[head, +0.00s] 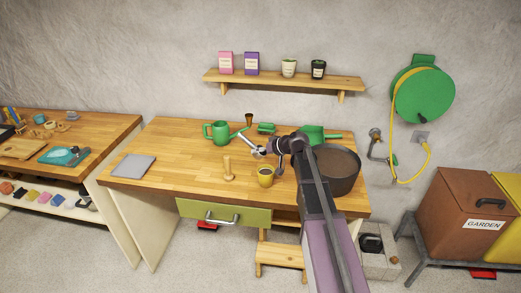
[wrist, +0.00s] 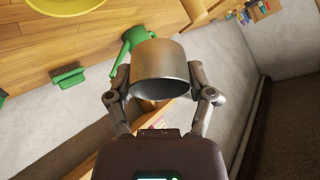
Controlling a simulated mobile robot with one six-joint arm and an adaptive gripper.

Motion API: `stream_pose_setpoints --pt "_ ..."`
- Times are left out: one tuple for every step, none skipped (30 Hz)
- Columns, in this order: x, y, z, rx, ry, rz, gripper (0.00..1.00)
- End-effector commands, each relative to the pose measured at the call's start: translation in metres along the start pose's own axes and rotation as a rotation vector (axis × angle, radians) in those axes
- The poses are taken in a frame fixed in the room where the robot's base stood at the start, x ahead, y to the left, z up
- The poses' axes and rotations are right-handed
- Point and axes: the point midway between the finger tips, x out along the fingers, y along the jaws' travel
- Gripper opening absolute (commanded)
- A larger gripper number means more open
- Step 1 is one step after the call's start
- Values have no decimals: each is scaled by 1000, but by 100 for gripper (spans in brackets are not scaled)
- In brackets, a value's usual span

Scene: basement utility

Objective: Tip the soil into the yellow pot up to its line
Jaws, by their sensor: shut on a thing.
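My gripper (wrist: 160,90) is shut on a grey metal cup (wrist: 160,68), whose dark open end faces the wrist camera. In the head view my gripper (head: 258,152) is above the wooden bench, behind and slightly left of the yellow pot (head: 265,180). The silver piece at its end is small there, so the cup's tilt and contents cannot be told. The yellow pot stands upright on the bench with a dark inside; its line and soil level are too small to make out. A yellow rim (wrist: 75,6) shows at the top of the wrist view.
A wide dark tub (head: 337,180) stands on the right of the bench. A wooden tool (head: 228,172) stands left of the yellow pot. The bench's left half is mostly clear.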

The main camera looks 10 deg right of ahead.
Motion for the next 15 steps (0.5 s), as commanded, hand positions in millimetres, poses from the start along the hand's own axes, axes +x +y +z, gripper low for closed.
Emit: stream_pose_setpoints --pt "-1 -2 -2 -5 -14 12 20" --pt "-1 -2 -2 -7 -20 18 20" --pt "0 -2 -2 -11 -29 26 20" --pt "0 -2 -2 -12 -35 31 20" --pt "0 -2 -2 -14 -39 35 20" --pt "0 -1 -1 -15 -44 40 20" --pt "0 -1 -1 -16 -47 43 20" --pt "0 -1 -1 -17 -50 45 20" --pt "1 -1 0 -17 -51 47 20" --pt "1 -1 0 -17 -52 48 20" --pt "1 0 0 -17 -52 48 20" --pt "1 0 0 -17 -52 48 20" --pt "1 0 0 -17 -52 48 20" --pt "1 0 0 -17 -52 48 20" --pt "1 0 0 -17 -52 48 20"
